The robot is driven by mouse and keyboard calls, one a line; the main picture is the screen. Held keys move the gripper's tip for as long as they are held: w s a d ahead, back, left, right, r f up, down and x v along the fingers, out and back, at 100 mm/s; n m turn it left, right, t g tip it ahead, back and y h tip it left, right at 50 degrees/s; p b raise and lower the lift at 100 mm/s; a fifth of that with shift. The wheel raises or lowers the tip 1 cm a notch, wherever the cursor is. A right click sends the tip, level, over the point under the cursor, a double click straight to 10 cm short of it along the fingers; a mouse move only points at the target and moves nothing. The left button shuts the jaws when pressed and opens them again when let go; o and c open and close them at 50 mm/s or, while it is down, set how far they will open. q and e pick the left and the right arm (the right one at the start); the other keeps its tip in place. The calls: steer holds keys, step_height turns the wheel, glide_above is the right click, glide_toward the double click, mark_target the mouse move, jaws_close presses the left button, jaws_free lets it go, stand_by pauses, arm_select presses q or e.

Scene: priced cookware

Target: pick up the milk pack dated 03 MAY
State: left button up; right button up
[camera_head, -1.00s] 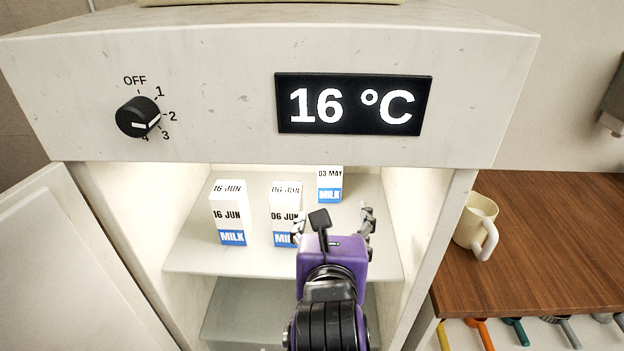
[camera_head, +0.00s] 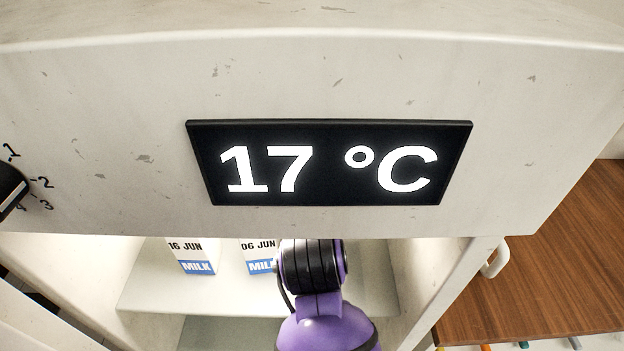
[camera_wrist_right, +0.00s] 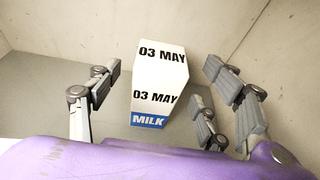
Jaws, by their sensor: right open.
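The milk pack dated 03 MAY (camera_wrist_right: 158,85) stands upright on the fridge shelf in the right wrist view, white with a blue MILK band. My right gripper (camera_wrist_right: 165,100) is open, with its fingers on both sides of the pack and a gap visible on each side. In the head view the fridge front hides this pack and my right gripper; only my purple and black arm shows, reaching in. The milk pack dated 16 JUN (camera_head: 192,256) and the milk pack dated 06 JUN (camera_head: 258,257) stand to the left of my arm. My left gripper is not in view.
The fridge's upper front with the 17 °C display (camera_head: 330,163) overhangs the opening. The shelf (camera_head: 150,293) has bare room at its left. The fridge's side wall (camera_head: 470,290) bounds the opening at right. A wooden counter (camera_head: 560,260) with a partly hidden mug (camera_head: 496,262) stands beyond it.

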steer(key=x, duration=0.4)
steer(key=shift+w+r, duration=0.15)
steer(key=shift+r, duration=0.05)
jaws_close()
steer(key=shift+r, duration=0.1)
